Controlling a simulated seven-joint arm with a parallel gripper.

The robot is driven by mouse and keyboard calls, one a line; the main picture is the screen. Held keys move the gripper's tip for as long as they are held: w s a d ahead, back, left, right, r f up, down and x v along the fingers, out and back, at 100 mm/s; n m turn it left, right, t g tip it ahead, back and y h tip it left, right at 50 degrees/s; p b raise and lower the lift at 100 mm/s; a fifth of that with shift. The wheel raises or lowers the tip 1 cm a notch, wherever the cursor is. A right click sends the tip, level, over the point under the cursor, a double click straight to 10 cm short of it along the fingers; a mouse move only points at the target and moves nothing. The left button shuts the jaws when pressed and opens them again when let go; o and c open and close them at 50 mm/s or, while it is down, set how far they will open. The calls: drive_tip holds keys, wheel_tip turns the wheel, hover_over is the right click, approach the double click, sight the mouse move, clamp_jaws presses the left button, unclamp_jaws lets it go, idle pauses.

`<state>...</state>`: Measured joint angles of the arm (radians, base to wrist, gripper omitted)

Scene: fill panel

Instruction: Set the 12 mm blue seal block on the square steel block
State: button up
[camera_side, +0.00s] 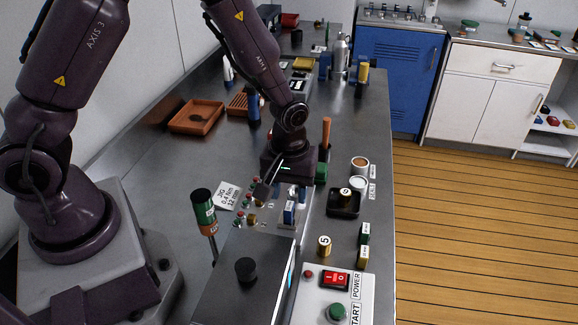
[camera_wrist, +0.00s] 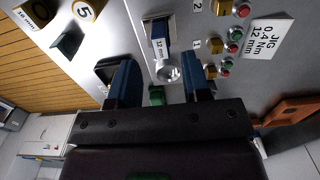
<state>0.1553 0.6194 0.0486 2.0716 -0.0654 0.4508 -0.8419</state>
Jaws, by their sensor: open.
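The blue seal block (camera_wrist: 160,42), with a white 12 mm label, stands on the panel in the wrist view. It also shows in the side view (camera_side: 289,215), just below my gripper (camera_side: 282,186). In the wrist view my gripper (camera_wrist: 159,68) has its two blue fingers spread apart with nothing held. The blue block lies beyond the fingertips, roughly in line with the gap between them. A shiny steel piece (camera_wrist: 168,73) shows between the fingers; it looks rounded from here. I cannot pick out a square steel block with certainty.
A black tray (camera_side: 344,205) holds a numbered brass cylinder, right of my gripper. Another brass cylinder marked 5 (camera_side: 324,247) and green (camera_side: 365,233) and yellow (camera_side: 363,256) blocks stand nearer. Small buttons (camera_wrist: 225,71) and a JIG card (camera_wrist: 262,35) lie beside the blue block.

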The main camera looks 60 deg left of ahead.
wheel_tip(320, 180, up, 8)
wheel_tip(320, 180, up, 13)
drive_tip(key=m+t, duration=0.3)
drive_tip(key=m, duration=0.2)
hover_over(289, 206)
drive_tip(key=s+a, duration=0.2)
drive_tip(key=s, duration=0.5)
drive_tip(key=s+a+r+m+t, duration=0.2)
drive_tip(key=s+r+m, duration=0.2)
drive_tip(key=s, duration=0.4)
drive_tip(key=shift+s+r+t, duration=0.2)
drive_tip(key=shift+r+t, duration=0.1)
drive_tip(key=shift+r, duration=0.25)
